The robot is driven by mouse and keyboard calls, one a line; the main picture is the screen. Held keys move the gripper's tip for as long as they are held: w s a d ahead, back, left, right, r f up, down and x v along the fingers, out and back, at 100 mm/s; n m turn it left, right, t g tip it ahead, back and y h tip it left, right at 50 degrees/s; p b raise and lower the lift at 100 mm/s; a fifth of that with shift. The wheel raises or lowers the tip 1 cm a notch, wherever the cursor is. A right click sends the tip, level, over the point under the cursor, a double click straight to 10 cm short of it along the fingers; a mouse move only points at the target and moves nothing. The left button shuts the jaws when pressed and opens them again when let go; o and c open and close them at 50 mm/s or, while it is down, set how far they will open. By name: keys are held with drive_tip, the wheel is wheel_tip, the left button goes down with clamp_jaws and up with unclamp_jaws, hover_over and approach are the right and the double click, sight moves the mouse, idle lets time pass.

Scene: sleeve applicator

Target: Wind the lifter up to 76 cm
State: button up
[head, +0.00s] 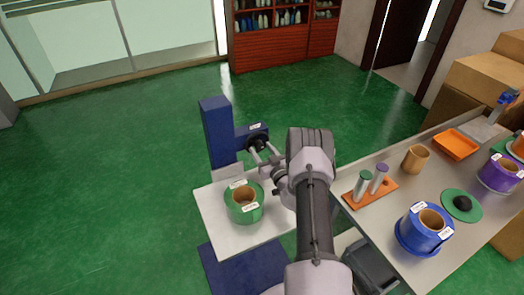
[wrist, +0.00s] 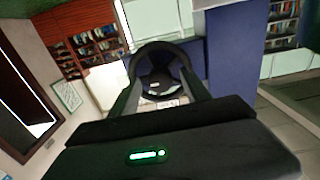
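The lifter is a blue column (head: 218,130) with a white platform (head: 215,222) in front of it and a blue base (head: 245,272) on the floor. A green roll (head: 244,212) with a brown core stands upright on the platform. A dark handwheel (head: 257,137) sits on the column's right side; it fills the middle of the wrist view (wrist: 163,50) as a black ring. My gripper (head: 262,150) reaches toward the wheel from the right. In the wrist view its fingers are apart, with their tips against or beside the wheel; contact cannot be told. I see no readable height mark.
On the right, a metal table (head: 385,225) holds a blue roll (head: 424,228), a purple roll (head: 500,172), an orange tray (head: 456,144), a brown core (head: 415,158) and an orange stand (head: 370,193) with two tubes. Cardboard boxes (head: 485,75) stand behind. The green floor at left is clear.

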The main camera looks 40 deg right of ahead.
drive_tip(key=shift+s, duration=0.1)
drive_tip(key=p+v, duration=0.3)
drive_tip(key=v, duration=1.4)
drive_tip(key=shift+s, duration=0.15)
